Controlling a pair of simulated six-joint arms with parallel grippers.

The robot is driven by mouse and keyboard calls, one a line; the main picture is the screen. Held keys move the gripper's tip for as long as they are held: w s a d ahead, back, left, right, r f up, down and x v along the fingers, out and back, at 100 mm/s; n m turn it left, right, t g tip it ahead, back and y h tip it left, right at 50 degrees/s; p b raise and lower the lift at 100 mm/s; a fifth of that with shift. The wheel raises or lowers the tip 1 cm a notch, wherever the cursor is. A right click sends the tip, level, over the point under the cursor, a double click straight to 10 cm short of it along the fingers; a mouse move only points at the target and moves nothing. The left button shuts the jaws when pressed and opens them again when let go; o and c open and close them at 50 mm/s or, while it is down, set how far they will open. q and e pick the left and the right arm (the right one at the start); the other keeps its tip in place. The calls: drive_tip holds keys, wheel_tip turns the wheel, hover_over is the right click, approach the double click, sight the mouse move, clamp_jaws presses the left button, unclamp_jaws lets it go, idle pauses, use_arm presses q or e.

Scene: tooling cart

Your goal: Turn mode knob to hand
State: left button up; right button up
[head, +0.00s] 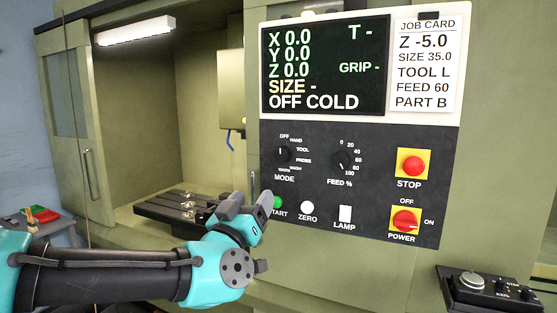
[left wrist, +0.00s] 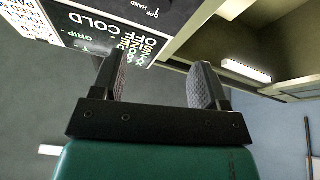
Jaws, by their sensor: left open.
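The black mode knob (head: 283,154) is on the dark control panel in the head view, with OFF, HAND, TOOL, PROBE, WASH and WARM around it. Its pointer seems to point up toward OFF, though it is small. My left gripper (head: 246,207) is in front of the panel, below and left of the knob, apart from it. The left wrist view shows both jaws (left wrist: 158,80) spread with nothing between them. There the OFF and HAND labels (left wrist: 146,8) show at the top edge, and the knob is out of frame. My right gripper is not in view.
The screen (head: 325,65) reads OFF COLD. A feed knob (head: 342,160), green start button (head: 277,202), zero button (head: 307,211), lamp switch (head: 345,214), red stop button (head: 413,165) and power switch (head: 404,220) share the panel. The open machine bay is left.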

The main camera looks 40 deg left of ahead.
sight(280, 157)
use_arm(q)
drive_tip(key=x, duration=1.6)
drive_tip(key=shift+c, duration=0.4)
drive_tip(key=c, duration=0.8)
drive_tip(key=shift+s, duration=0.1)
drive_tip(key=shift+c, duration=0.2)
drive_tip(key=shift+m+h, duration=0.4)
drive_tip(key=shift+m, duration=0.3)
drive_tip(key=m+h, duration=0.1)
drive_tip(key=m, duration=0.2)
drive_tip(key=shift+a+m+h, duration=0.1)
drive_tip(key=shift+m+h, duration=1.5)
drive_tip(key=shift+m, duration=1.3)
